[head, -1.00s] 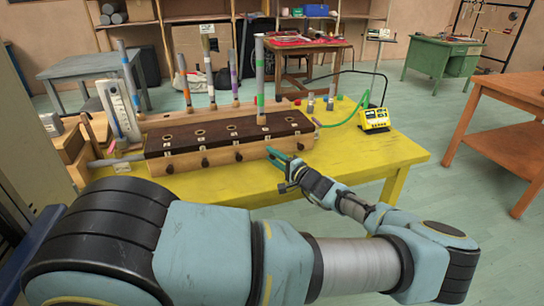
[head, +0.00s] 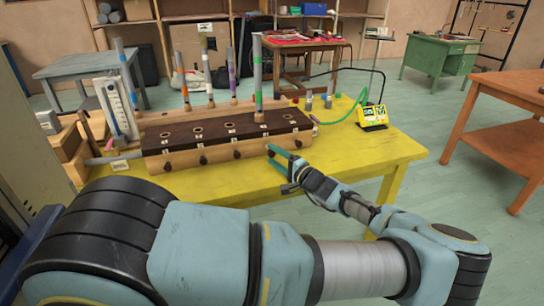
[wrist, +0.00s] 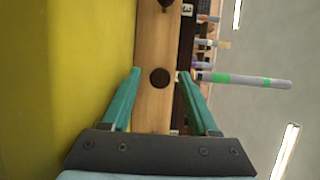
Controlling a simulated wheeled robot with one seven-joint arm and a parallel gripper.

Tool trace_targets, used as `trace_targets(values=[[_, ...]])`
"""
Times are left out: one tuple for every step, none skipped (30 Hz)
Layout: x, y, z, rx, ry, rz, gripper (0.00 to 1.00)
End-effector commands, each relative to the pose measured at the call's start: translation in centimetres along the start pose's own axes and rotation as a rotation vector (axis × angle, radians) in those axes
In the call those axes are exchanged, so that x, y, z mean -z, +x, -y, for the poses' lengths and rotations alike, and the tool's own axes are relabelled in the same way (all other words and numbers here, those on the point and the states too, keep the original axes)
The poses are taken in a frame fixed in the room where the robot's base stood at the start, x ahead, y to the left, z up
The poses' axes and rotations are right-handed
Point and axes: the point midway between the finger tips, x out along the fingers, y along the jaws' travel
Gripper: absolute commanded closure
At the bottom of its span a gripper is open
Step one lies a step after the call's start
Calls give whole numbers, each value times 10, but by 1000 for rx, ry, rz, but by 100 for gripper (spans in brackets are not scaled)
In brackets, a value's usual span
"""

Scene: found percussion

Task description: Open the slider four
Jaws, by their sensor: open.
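The slider chest is a long wooden box (head: 222,153) with a dark top, numbered holes and a row of dark round knobs along its front. Slider four's knob (wrist: 160,78) shows in the wrist view, one along from the knob beside the label 3 (wrist: 188,10). My gripper (head: 270,152) is open at the front of the chest, its green fingers pointing at the face. In the wrist view the knob lies between the fingertips (wrist: 159,72), apart from both. How deep the tips reach, I cannot tell.
A green-banded pipe (head: 258,80) stands on the chest behind the fourth knob. More pipes stand behind. A yellow meter (head: 373,116) with a green hose sits right on the yellow table (head: 400,150). The table's front strip is clear.

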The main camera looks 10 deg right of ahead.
Motion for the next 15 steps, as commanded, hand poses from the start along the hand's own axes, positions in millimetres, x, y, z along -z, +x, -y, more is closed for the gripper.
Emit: trace_targets(values=[[1, -10, -3, -1, -2, -2, 39], [1, -16, -3, -1, -2, -3, 39], [1, -24, -4, -2, -3, -4, 39], [1, -31, -4, -3, -4, -3, 39], [1, -37, -4, -3, -3, -3, 39], [0, -45, -4, -3, -2, -2, 39], [1, -51, -4, -3, -2, -3, 39], [1, -57, -4, -3, -3, -2, 39], [1, -64, -4, -3, -3, -3, 39], [1, -69, -4, -3, -2, -3, 39], [0, -73, -3, -2, -2, -2, 39], [0, -78, -3, -2, -2, -2, 39], [0, -82, -2, -2, -1, -2, 39], [0, -85, -2, -2, -1, -2, 39], [0, -88, -2, -2, -1, -1, 39]])
